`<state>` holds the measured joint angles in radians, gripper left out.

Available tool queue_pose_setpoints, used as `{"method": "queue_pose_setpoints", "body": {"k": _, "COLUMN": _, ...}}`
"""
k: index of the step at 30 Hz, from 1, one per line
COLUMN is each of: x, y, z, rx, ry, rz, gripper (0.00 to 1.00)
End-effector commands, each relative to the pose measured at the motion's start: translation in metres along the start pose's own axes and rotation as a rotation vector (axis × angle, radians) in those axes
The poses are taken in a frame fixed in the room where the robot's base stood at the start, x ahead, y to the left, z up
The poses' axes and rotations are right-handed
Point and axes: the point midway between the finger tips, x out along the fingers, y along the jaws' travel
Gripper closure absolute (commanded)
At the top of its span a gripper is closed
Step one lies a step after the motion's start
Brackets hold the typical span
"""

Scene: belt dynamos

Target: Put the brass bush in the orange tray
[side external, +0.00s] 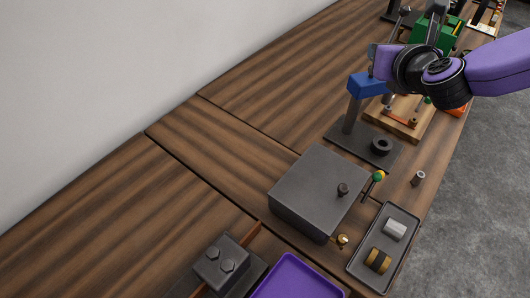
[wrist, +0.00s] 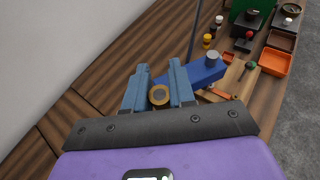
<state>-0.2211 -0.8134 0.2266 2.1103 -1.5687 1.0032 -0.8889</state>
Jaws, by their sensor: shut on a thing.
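In the wrist view my gripper (wrist: 158,88) has its two blue-grey fingers shut on the brass bush (wrist: 159,95), a small ring with a dark hole seen end-on. The bush is held beside the blue press arm (wrist: 212,73); the gap between them is hard to judge. The orange tray (wrist: 276,62) lies farther off to the right on the bench and looks empty. In the side external view a sliver of the orange tray (side external: 457,111) shows below my arm. My wrist hides the fingers and the bush there.
The blue-headed press (side external: 366,85) stands under my wrist, beside a wooden fixture (side external: 402,122). A grey box (side external: 318,188), dark tray (side external: 359,269) and purple tray (side external: 295,280) sit nearer the camera.

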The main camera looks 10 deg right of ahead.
Motion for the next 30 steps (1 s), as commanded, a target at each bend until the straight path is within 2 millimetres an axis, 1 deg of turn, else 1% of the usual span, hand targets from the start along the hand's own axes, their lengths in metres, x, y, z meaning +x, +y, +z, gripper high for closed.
{"method": "queue_pose_setpoints", "body": {"k": 1, "x": -0.006, "y": 0.018, "z": -0.003, "rx": -0.005, "ry": 0.000, "rz": 0.014, "gripper": 1.00}}
{"method": "queue_pose_setpoints", "body": {"k": 6, "x": -0.026, "y": 0.066, "z": -0.013, "rx": -0.019, "ry": 0.003, "rz": 0.047, "gripper": 1.00}}
{"method": "queue_pose_setpoints", "body": {"k": 9, "x": -0.038, "y": 0.089, "z": -0.019, "rx": -0.026, "ry": 0.005, "rz": 0.063, "gripper": 1.00}}
{"method": "queue_pose_setpoints", "body": {"k": 12, "x": -0.049, "y": 0.108, "z": -0.024, "rx": -0.032, "ry": 0.005, "rz": 0.077, "gripper": 1.00}}
{"method": "queue_pose_setpoints", "body": {"k": 18, "x": -0.068, "y": 0.138, "z": -0.035, "rx": -0.042, "ry": 0.009, "rz": 0.099, "gripper": 1.00}}
{"method": "queue_pose_setpoints", "body": {"k": 19, "x": -0.071, "y": 0.142, "z": -0.036, "rx": -0.044, "ry": 0.009, "rz": 0.103, "gripper": 1.00}}
{"method": "queue_pose_setpoints", "body": {"k": 21, "x": -0.061, "y": 0.138, "z": -0.055, "rx": -0.051, "ry": 0.011, "rz": 0.094, "gripper": 1.00}}
{"method": "queue_pose_setpoints", "body": {"k": 24, "x": -0.052, "y": 0.138, "z": -0.076, "rx": -0.050, "ry": 0.011, "rz": 0.096, "gripper": 1.00}}
{"method": "queue_pose_setpoints", "body": {"k": 30, "x": -0.037, "y": 0.138, "z": -0.114, "rx": -0.048, "ry": 0.011, "rz": 0.097, "gripper": 1.00}}
